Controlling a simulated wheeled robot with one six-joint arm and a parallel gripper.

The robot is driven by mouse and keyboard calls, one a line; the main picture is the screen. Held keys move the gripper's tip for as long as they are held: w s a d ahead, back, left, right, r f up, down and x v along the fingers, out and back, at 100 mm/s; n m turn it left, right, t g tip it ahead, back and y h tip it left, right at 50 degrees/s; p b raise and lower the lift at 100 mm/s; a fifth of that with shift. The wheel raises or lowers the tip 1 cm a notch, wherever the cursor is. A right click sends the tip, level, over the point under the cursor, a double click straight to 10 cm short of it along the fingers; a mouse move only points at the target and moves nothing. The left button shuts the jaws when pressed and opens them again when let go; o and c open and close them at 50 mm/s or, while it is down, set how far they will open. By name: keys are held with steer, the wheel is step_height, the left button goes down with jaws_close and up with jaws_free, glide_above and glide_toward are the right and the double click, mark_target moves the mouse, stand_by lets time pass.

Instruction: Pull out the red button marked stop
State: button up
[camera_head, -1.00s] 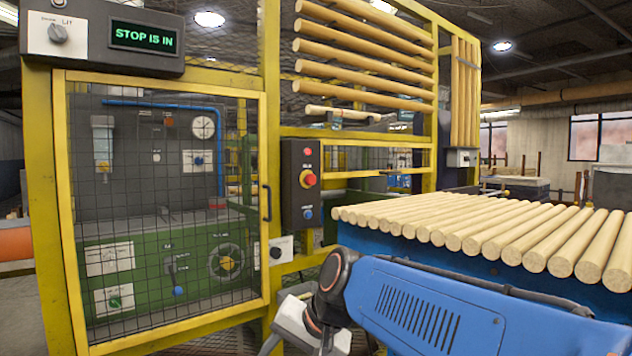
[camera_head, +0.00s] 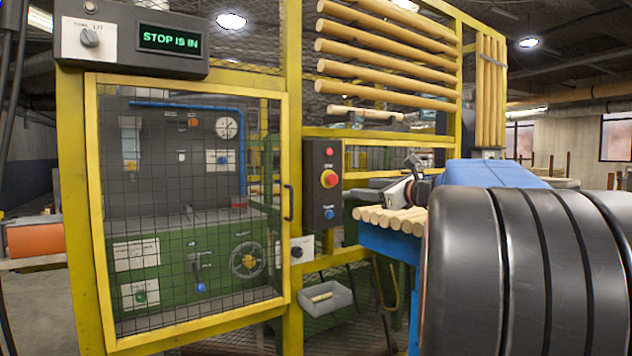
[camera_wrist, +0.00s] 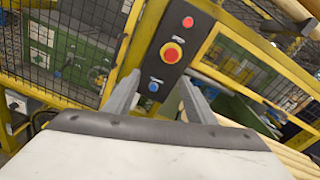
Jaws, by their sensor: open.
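The red stop button (camera_head: 329,179) is a round mushroom head on a yellow ring, in the middle of a dark control box (camera_head: 314,214) on the yellow post. A small red light or button (camera_head: 329,152) sits above it and a blue button (camera_head: 329,214) below. The sign (camera_head: 171,40) reads "STOP IS IN". In the wrist view the stop button (camera_wrist: 171,53) shows beyond the fingertips. My gripper (camera_wrist: 155,95) is open and empty, its two fingers apart on either side of the blue button's line of sight. The gap to the box cannot be judged exactly.
A mesh door (camera_head: 289,310) in a yellow frame stands left of the box, with a handle at its right edge. Wooden rods (camera_head: 390,219) lie on a blue table at right. A grey bin (camera_head: 326,298) hangs below. My arm covers the right side.

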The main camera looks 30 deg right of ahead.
steer(key=d+r+m, duration=0.1)
steer(key=d, duration=0.1)
glide_toward(334, 179)
steer(key=shift+h, duration=0.3)
steer(key=w, duration=0.7)
steer(key=shift+w+a+f, duration=0.1)
steer(key=shift+w+a, duration=0.2)
steer(key=shift+w, duration=0.1)
steer(key=shift+c, duration=0.5)
jaws_close()
steer(key=shift+s, duration=0.85)
steer(key=shift+f, duration=0.1)
